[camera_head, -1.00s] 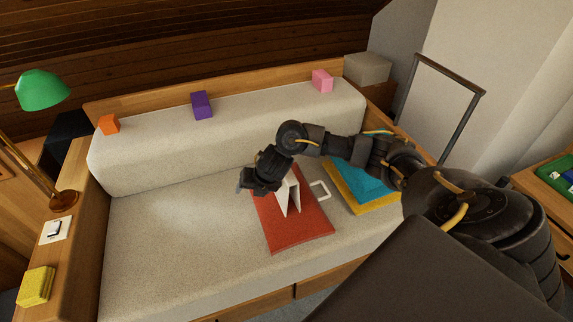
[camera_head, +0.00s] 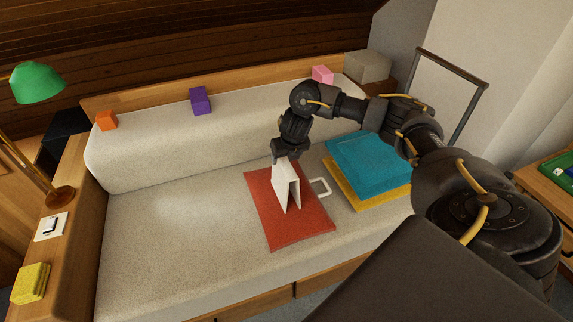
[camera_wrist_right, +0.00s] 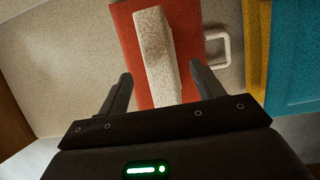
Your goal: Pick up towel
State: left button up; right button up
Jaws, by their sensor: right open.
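A white tent-shaped folded cloth (camera_head: 286,187), which looks like the towel, stands on a red mat (camera_head: 262,215) on the sofa seat. In the right wrist view the white cloth (camera_wrist_right: 155,55) runs lengthwise over the red mat (camera_wrist_right: 188,20). My right gripper (camera_head: 285,157) points down at the top of the white cloth. In the right wrist view my right gripper (camera_wrist_right: 160,76) is open, with one finger on each side of the cloth. I cannot tell whether a finger touches it. My left gripper is not in view.
A white loop handle (camera_head: 321,187) lies right of the mat. Teal (camera_head: 365,160) and yellow (camera_head: 385,197) folded pieces are stacked farther right. Orange (camera_head: 105,120), purple (camera_head: 200,101) and pink (camera_head: 322,74) blocks sit on the backrest. The left seat is clear.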

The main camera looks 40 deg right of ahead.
aim_at(284, 162)
jog(key=shift+x, duration=2.65)
jog(key=shift+w, duration=0.1)
jog(key=shift+f, duration=0.2)
jog(key=c, duration=1.4)
